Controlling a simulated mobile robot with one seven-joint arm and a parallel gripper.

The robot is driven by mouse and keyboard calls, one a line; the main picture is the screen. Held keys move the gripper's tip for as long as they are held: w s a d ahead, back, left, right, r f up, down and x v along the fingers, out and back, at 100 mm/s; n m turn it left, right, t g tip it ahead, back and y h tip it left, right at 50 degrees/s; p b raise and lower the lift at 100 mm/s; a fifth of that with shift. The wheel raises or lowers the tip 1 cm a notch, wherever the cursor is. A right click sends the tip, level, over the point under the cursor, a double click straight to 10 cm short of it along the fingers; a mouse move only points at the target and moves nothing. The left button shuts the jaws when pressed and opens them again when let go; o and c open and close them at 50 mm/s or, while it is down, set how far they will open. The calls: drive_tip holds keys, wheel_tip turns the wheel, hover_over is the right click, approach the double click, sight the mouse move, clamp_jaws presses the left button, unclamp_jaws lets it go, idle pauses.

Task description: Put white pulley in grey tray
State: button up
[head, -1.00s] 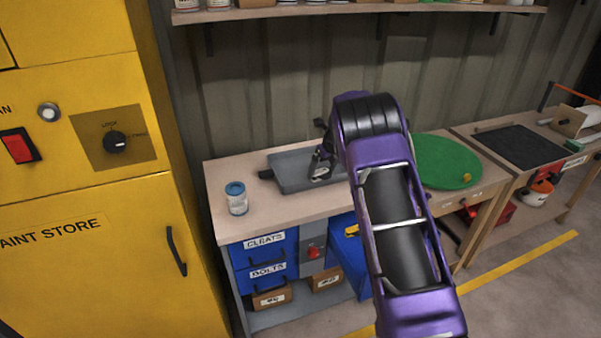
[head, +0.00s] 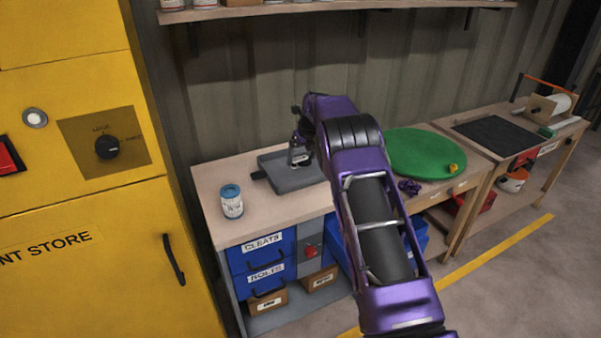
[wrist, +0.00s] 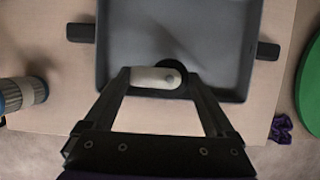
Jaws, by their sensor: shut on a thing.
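The grey tray (head: 283,180) lies on the wooden bench, with dark handles at its ends. My gripper (head: 299,158) is over the tray in the head view. In the wrist view my gripper (wrist: 157,80) is shut on the white pulley (wrist: 152,79), a pale rounded piece with a dark round part at its right end. The pulley shows over the tray's near edge (wrist: 120,92). I cannot tell its height above the tray floor. In the head view the pulley is small and mostly hidden by the gripper.
A blue-lidded jar (head: 232,201) stands left of the tray on the bench (head: 215,178). A green round mat (head: 425,150) with a small yellow item (head: 453,168) lies to the right. A purple crumpled item (head: 409,187) lies near the bench front. A yellow cabinet (head: 85,220) stands at left.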

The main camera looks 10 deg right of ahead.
sight(303, 165)
drive_tip(key=shift+f, duration=3)
drive_tip(key=shift+f, duration=0.15)
drive_tip(key=shift+f+b, duration=0.1)
drive_tip(key=shift+b, duration=0.25)
drive_tip(key=o, duration=1.1)
drive_tip(key=shift+c, duration=0.2)
drive_tip(key=shift+r, duration=0.4)
drive_tip(key=p+v, duration=0.1)
drive_tip(key=v, duration=1)
drive_tip(key=shift+s+r, duration=0.3)
